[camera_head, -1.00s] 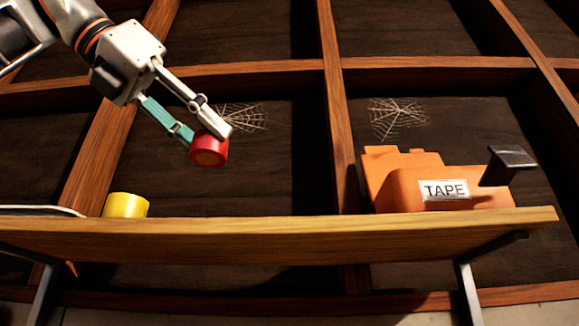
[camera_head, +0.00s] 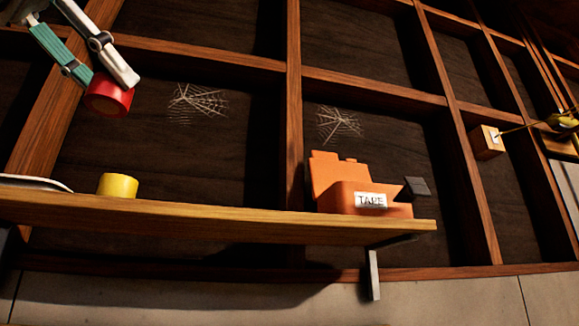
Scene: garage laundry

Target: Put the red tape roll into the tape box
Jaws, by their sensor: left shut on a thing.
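The red tape roll (camera_head: 108,96) is at the upper left, held in the air above the shelf. My left gripper (camera_head: 106,84) is shut on it, with one teal finger and one white finger. The orange tape box (camera_head: 338,193) stands on the right part of the shelf, with a white label reading TAPE. A raised orange panel stands at its back and a dark flap sticks out at its right. The box's inside is hidden from this angle. The roll is well to the left of the box and higher. My right gripper is not in view.
A yellow roll (camera_head: 118,185) stands on the wooden shelf (camera_head: 220,220), below the red roll. A flat pale object (camera_head: 35,182) lies at the shelf's left end. The shelf between the yellow roll and the box is clear. A small wooden block (camera_head: 487,142) is on the wall at right.

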